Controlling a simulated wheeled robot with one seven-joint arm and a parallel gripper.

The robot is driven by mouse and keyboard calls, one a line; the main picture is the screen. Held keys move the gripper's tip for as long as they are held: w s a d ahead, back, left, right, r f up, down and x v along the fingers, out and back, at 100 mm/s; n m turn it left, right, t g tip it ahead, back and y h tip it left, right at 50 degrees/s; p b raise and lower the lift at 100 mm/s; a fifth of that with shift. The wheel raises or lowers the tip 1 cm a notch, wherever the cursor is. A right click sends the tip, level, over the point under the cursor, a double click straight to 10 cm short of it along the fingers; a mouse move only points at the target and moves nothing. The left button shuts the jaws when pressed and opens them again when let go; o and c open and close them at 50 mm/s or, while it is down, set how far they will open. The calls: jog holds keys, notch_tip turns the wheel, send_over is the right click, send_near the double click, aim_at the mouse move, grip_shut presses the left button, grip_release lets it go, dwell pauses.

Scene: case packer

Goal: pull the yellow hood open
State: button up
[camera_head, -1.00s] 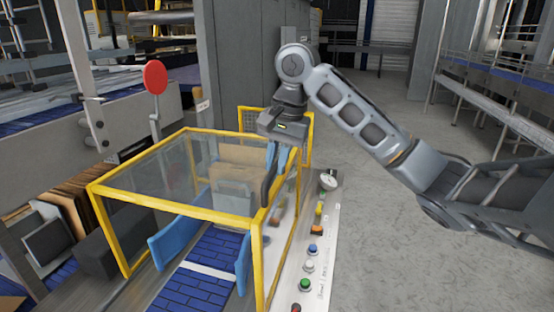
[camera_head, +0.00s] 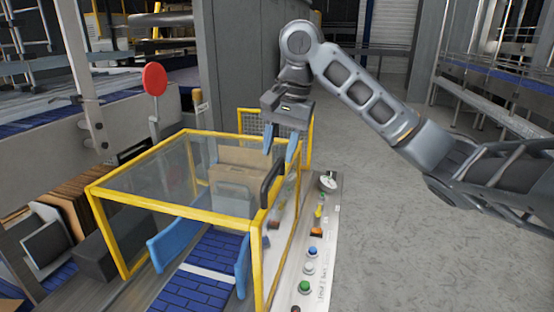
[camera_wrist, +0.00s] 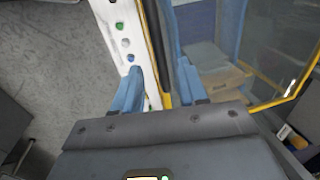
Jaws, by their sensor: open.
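The yellow hood (camera_head: 185,212) is a yellow-framed box with clear panels, standing down over the blue conveyor. It looks closed. A black handle (camera_head: 271,183) is on its right side, near the top edge. My gripper (camera_head: 279,154) has two blue fingers, spread apart and empty, pointing down. It appears above and slightly behind the handle, apart from it. In the wrist view my gripper (camera_wrist: 158,68) has a dark strip and a yellow frame edge of the hood (camera_wrist: 166,100) showing between its fingers; whether that strip is the handle I cannot tell.
A control strip (camera_head: 321,250) with several coloured buttons runs along the hood's right side. A red round disc (camera_head: 155,78) stands on a post behind left. Flat brown cardboard (camera_head: 68,207) is stacked at left. Open grey floor (camera_head: 420,245) lies to the right.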

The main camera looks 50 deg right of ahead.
jog(key=shift+s+d+r, duration=0.1)
jog(key=shift+s+r, duration=0.1)
jog(key=shift+r, duration=0.8)
jog(key=shift+s+r, duration=0.2)
jog(key=shift+r, duration=0.75)
